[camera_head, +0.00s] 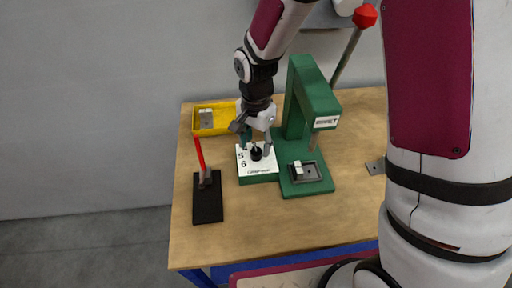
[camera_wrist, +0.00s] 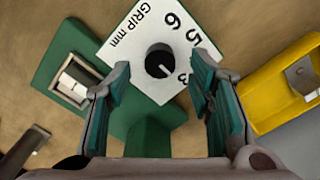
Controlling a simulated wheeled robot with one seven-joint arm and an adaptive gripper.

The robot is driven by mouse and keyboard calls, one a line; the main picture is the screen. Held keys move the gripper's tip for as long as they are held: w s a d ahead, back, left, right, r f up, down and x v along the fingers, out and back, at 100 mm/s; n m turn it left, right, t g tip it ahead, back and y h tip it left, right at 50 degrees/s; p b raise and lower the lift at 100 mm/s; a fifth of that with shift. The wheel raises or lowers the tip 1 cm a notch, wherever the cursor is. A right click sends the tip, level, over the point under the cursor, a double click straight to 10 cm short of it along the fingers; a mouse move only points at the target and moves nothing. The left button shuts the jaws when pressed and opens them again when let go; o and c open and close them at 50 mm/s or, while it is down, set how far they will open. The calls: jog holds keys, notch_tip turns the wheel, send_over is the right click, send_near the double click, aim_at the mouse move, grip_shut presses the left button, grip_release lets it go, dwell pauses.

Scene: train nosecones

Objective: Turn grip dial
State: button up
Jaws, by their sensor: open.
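The grip dial is a black round knob (camera_wrist: 160,62) with a white pointer line, set in a white plate (camera_wrist: 125,30) marked "GRIP mm" with numbers including 6, 5 and 3. In the wrist view the pointer aims to the lower right, near the 3. In the head view the dial (camera_head: 256,153) sits on top of a green block (camera_head: 259,179). My gripper (camera_wrist: 163,92) is open, with one green-padded finger on each side of the dial in the wrist view. In the head view it points down just above the dial. I cannot tell whether a finger touches the knob.
A green press (camera_head: 305,100) with a red-knobbed lever (camera_head: 365,16) stands right of the dial. A yellow bin (camera_head: 215,118) is behind left. A black base with a red handle (camera_head: 208,203) stands at left. The wooden table (camera_head: 290,230) is clear in front.

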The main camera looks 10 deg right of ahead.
aim_at(256, 153)
jog(key=shift+f, duration=1.4)
jog(key=shift+c, duration=0.3)
grip_shut()
